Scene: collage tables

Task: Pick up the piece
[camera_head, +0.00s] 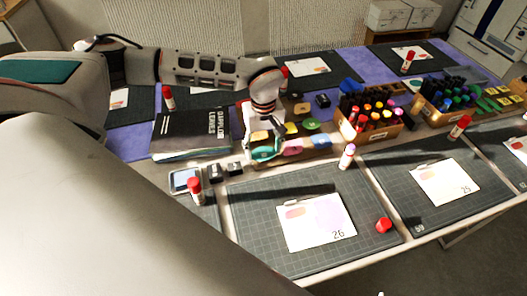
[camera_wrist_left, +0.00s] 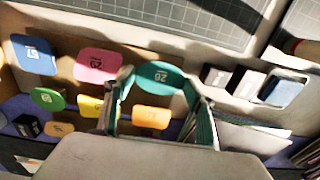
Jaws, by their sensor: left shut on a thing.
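My left gripper (camera_head: 262,152) reaches down over the wooden tray (camera_head: 305,155) of coloured pieces at the middle of the table. In the left wrist view its two fingers (camera_wrist_left: 158,88) are shut on the sides of a teal, rounded piece (camera_wrist_left: 160,76) that seems to be marked 26. Whether the piece is off the tray I cannot tell. My right gripper is not in view.
A card marked 26 (camera_head: 315,222) lies on the dark cutting mat (camera_head: 262,240) in front. A black book (camera_head: 185,130) is left of the tray. Boxes of markers (camera_head: 372,128) stand to the right. Red-capped glue sticks (camera_head: 195,191) stand around the table.

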